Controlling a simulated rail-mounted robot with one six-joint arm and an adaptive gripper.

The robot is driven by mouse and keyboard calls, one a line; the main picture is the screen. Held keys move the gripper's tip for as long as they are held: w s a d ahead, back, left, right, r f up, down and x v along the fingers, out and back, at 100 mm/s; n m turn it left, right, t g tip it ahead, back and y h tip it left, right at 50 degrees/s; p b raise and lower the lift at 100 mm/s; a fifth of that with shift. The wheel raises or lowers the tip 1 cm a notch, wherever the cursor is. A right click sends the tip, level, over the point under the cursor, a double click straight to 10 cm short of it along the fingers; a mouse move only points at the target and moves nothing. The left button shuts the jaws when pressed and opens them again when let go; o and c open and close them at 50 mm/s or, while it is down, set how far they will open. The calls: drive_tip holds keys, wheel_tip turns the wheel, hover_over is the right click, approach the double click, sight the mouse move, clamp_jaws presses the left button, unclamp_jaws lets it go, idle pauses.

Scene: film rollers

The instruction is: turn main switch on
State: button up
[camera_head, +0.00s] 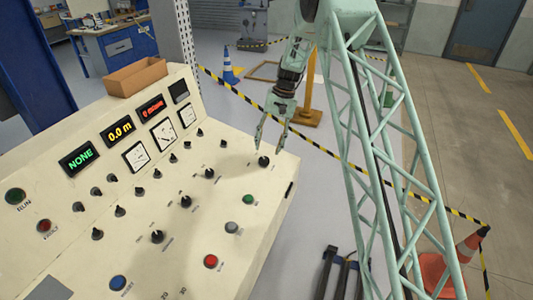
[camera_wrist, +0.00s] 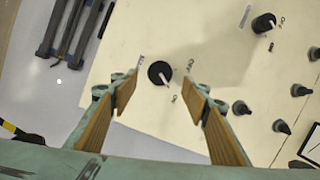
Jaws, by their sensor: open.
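A black rotary knob (camera_head: 264,162) with a white pointer line sits near the right edge of the cream control panel (camera_head: 225,180). In the wrist view the same knob (camera_wrist: 160,73) has small labels around it, and its pointer slants down and slightly right. The lettering is too small to read surely. My gripper (camera_head: 270,146) is open above the knob, fingers pointing down. In the wrist view the knob shows between and just beyond the two fingertips (camera_wrist: 161,88). I see no finger touching it.
Another labelled knob (camera_wrist: 263,23) and several smaller knobs stand on the panel. Green (camera_head: 248,199), grey (camera_head: 232,227) and red (camera_head: 211,261) buttons lie nearer the front. Lit displays (camera_head: 119,132) and a brown box (camera_head: 136,76) are at the back. Striped tape (camera_head: 330,155) runs behind the panel.

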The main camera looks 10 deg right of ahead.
drive_tip(key=v, duration=0.6)
idle(0.5)
drive_tip(key=s+a+r+n+t+h+b, duration=0.2)
drive_tip(key=s+a+r+b, duration=0.1)
drive_tip(key=s+r, duration=2.4)
drive_tip(key=s+r+n+t+b, duration=0.1)
drive_tip(key=s+r, duration=0.2)
drive_tip(key=s, duration=0.6)
drive_tip(key=s+r+t+b, duration=0.1)
drive_tip(key=s+r, duration=0.1)
drive_tip(key=s, duration=0.8)
drive_tip(key=s+f, duration=0.2)
drive_tip(key=s, duration=0.6)
drive_tip(key=s+f+t+h+b, duration=0.1)
drive_tip(key=s+f, duration=0.1)
drive_tip(key=s, duration=0.7)
drive_tip(key=shift+s+a+n, duration=0.2)
drive_tip(key=shift+s+n, duration=0.1)
drive_tip(key=shift+n, duration=0.1)
